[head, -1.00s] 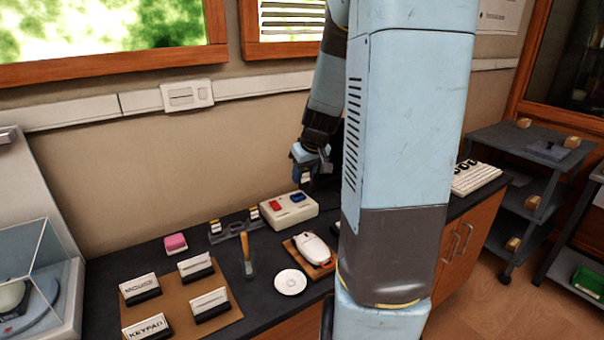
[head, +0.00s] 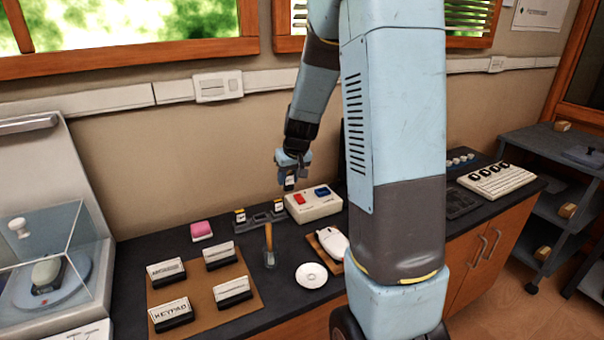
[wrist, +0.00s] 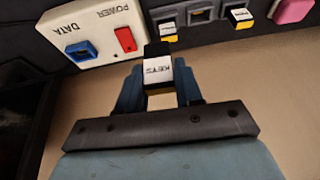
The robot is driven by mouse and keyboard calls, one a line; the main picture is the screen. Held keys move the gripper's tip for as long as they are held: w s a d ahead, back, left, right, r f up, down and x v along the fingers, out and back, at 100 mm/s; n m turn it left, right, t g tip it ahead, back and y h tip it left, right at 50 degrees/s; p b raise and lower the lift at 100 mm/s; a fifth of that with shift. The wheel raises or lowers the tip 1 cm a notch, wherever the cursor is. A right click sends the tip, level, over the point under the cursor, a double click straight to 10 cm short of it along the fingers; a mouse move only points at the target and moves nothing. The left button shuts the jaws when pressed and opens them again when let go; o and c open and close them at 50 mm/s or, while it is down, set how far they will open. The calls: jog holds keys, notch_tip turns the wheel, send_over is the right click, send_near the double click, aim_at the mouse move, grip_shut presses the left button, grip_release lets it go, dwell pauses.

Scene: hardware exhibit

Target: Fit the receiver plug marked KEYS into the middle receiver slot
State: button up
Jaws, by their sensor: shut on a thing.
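The plug marked KEYS (wrist: 157,72) is dark with a white label and sits between the fingers of my gripper (wrist: 159,88), which is shut on it. In the head view my gripper (head: 291,168) holds the plug (head: 289,183) in the air, above the right end of the receiver rack and the left end of the white box. The dark receiver rack (head: 257,225) has a filled slot at each end and an open middle slot (wrist: 200,13) between them. In the wrist view the held plug lies below and left of that slot, apart from it.
The white box (head: 313,209) with red POWER and blue DATA parts stands right of the rack. A brown board (head: 202,297) holds several labelled blocks at the front left.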

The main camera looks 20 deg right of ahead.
jog(key=w+a+f, duration=0.4)
jog(key=w+a, duration=0.1)
jog(key=a, duration=0.4)
jog(key=shift+s+d+f, duration=0.1)
jog(key=shift+s+f, duration=0.05)
jog(key=shift+f, duration=1.4)
jog(key=shift+s+d+f, duration=0.1)
jog(key=shift+f, duration=1.45)
jog(key=shift+f, duration=0.95)
dwell(0.5)
jog(key=o, duration=1.6)
jog(key=shift+c, duration=0.2)
jog(key=shift+r, duration=0.1)
notch_tip(320, 180, up, 7)
dwell(0.6)
